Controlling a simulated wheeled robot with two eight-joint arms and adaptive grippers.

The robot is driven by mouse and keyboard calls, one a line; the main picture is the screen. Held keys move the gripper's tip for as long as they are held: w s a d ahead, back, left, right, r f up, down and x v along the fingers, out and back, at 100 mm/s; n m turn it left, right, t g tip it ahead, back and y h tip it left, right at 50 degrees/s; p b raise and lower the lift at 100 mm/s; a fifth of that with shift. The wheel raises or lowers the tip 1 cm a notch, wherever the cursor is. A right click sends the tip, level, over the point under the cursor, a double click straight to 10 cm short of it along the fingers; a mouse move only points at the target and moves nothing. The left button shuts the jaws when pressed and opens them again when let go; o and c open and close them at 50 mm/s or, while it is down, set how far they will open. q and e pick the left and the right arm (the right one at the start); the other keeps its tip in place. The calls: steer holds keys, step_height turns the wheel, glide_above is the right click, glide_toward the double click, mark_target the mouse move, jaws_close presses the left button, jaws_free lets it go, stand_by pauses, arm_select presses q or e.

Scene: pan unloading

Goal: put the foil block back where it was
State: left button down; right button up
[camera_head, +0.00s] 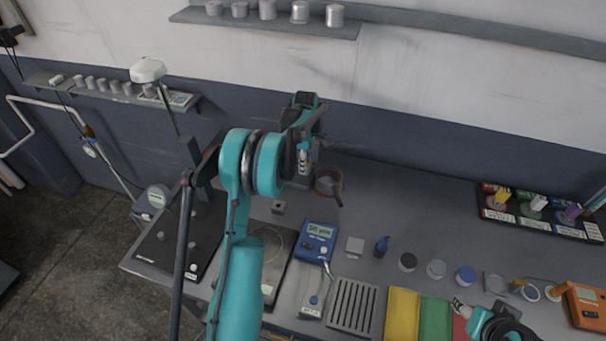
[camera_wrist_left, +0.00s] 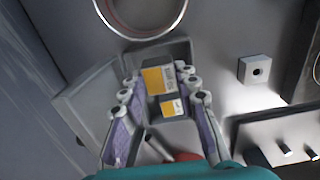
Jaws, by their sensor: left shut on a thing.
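My left gripper (camera_head: 303,160) is at the back of the bench, beside the round pan. In the left wrist view its two fingers (camera_wrist_left: 164,98) are closed on the sides of a small block with yellow and white faces, which appears to be the foil block (camera_wrist_left: 158,80). A grey open box (camera_wrist_left: 85,88) lies beneath and around the fingers. I cannot tell whether the block touches it. My right gripper (camera_head: 462,308) shows only partly at the lower right, near the coloured cloths; its jaw opening is unclear.
The brown-rimmed pan (camera_head: 340,184) stands just right of my left gripper; its rim (camera_wrist_left: 140,34) shows in the wrist view. A small grey block with a hole (camera_head: 278,207) is nearby. A blue meter (camera_head: 318,238) and several jars stand in front. Bare bench lies right of the pan.

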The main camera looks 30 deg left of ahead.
mark_target(303, 179)
arm_select(q)
steer(key=shift+a+f, duration=0.4)
steer(key=shift+f+b, duration=0.45)
steer(key=shift+f, duration=1.4)
steer(key=shift+f, duration=0.2)
steer(key=c, duration=1.4)
jaws_free()
steer(key=shift+r, duration=0.1)
